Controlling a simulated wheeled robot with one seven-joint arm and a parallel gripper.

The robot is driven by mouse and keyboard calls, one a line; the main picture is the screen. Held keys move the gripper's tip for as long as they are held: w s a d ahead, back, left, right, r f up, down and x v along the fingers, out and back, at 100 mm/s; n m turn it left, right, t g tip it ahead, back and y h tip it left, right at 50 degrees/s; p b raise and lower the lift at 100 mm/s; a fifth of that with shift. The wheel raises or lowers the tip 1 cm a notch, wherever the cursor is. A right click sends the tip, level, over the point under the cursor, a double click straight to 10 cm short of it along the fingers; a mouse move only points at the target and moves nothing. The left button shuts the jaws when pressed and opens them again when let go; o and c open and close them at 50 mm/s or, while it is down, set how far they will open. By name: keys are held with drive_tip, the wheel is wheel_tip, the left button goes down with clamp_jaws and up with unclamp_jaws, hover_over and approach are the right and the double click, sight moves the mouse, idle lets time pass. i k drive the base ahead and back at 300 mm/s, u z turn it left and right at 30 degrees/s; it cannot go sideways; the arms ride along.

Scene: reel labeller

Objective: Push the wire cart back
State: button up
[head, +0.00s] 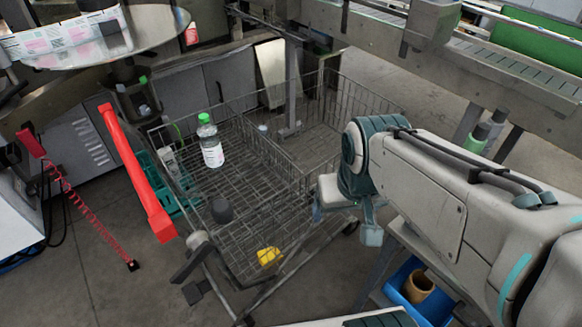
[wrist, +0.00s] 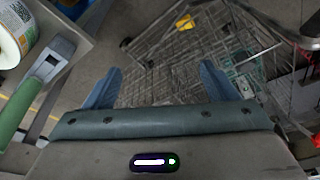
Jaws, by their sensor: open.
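The wire cart (head: 300,175) stands in the middle of the head view, under the labelling machine. Its red handle bar (head: 137,172) is on the left side.
A round metal table (head: 150,28) with a label roll is at top left. A red coiled cord (head: 75,205) hangs at left. A conveyor frame (head: 480,65) crosses the upper right. A blue bin (head: 425,300) is at lower right. Bare floor (head: 100,275) lies at lower left.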

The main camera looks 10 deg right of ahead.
sight(223, 212)
drive_tip(key=z, duration=1.95)
drive_tip(key=k, duration=1.5)
drive_tip(key=u, duration=1.85)
drive_tip(key=i, duration=1)
drive_tip(key=z, duration=0.05)
